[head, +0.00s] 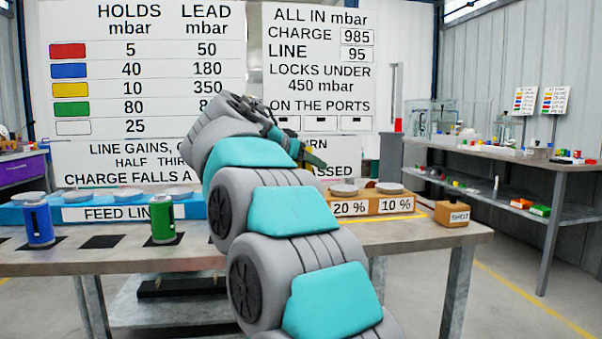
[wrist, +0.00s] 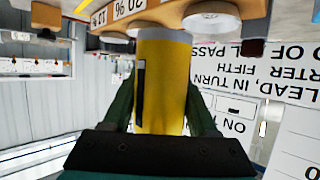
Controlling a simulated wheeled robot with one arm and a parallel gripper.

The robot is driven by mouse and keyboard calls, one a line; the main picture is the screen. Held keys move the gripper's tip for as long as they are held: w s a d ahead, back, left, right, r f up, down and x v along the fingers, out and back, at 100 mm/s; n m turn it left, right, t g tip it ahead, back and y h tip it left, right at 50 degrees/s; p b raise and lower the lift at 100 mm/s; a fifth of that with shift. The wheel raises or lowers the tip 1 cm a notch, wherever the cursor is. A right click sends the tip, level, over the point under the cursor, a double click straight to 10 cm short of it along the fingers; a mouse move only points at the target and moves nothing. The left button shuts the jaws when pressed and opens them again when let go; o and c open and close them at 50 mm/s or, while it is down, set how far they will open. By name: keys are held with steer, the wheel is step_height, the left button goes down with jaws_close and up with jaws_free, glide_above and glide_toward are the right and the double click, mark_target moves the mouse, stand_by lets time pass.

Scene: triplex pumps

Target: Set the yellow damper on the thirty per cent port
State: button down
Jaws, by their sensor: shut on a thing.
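The yellow damper (wrist: 163,85), a cylinder with a dark slot in its side, is held between the dark green fingers of my gripper (wrist: 163,105) in the wrist view, which looks upside down. In the wrist view the block (wrist: 165,12) lies at the top edge, by the damper's far end. I cannot tell whether they touch. No thirty per cent label is readable.
A blue damper (head: 40,222) and a green damper (head: 163,220) stand on the bench (head: 110,262) at left, before the blue feed line block (head: 190,208). A small wooden box (head: 452,214) sits at the bench's right end. A wall board (head: 320,65) stands behind.

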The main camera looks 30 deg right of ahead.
steer(key=w+p, duration=0.1)
steer(key=w, duration=0.1)
steer(key=w+d+p, duration=0.1)
steer(key=w, duration=0.2)
steer(key=w+d+p, duration=0.1)
steer(key=w, duration=0.2)
steer(key=shift+d+f, duration=0.2)
steer(key=shift+f, duration=0.1)
steer(key=shift+w+d+f, duration=0.1)
steer(key=shift+w+f, duration=0.1)
steer(key=shift+w, duration=0.05)
steer(key=shift+f, duration=1.7)
steer(key=shift+f+b, duration=0.2)
steer(key=shift+b, duration=0.2)
steer(key=shift+c, duration=0.9)
jaws_free()
steer(key=shift+r, duration=0.1)
steer(key=shift+r+p, duration=0.2)
steer(key=shift+p, duration=0.25)
steer(key=b+v, duration=0.2)
steer(key=v, duration=1)
steer(key=shift+f, duration=0.15)
